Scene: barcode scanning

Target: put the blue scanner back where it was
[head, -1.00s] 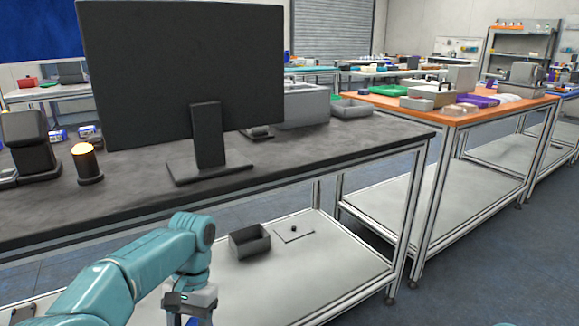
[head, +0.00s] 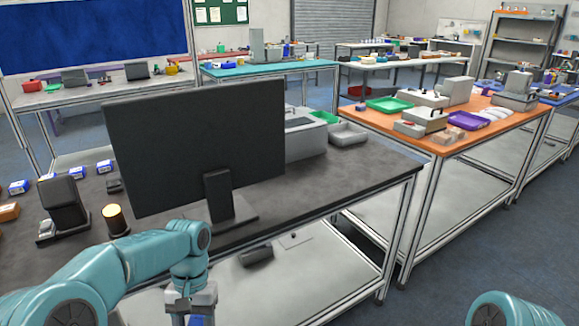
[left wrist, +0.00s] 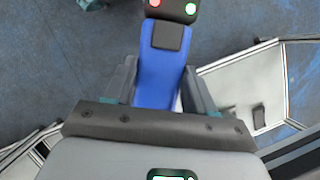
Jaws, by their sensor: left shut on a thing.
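My left gripper (left wrist: 160,92) is shut on the blue scanner (left wrist: 158,78) in the left wrist view. The scanner has a blue handle between the two fingers and a dark head with a red and a green light at the top. In the head view the left gripper is at the bottom edge, in front of the dark table, its fingertips cut off. Only a sliver of blue shows there, so the scanner is mostly hidden. The right gripper is out of view; only part of my right arm shows at the lower right.
An orange table (head: 470,145) stands to the right. Open floor lies at the lower right.

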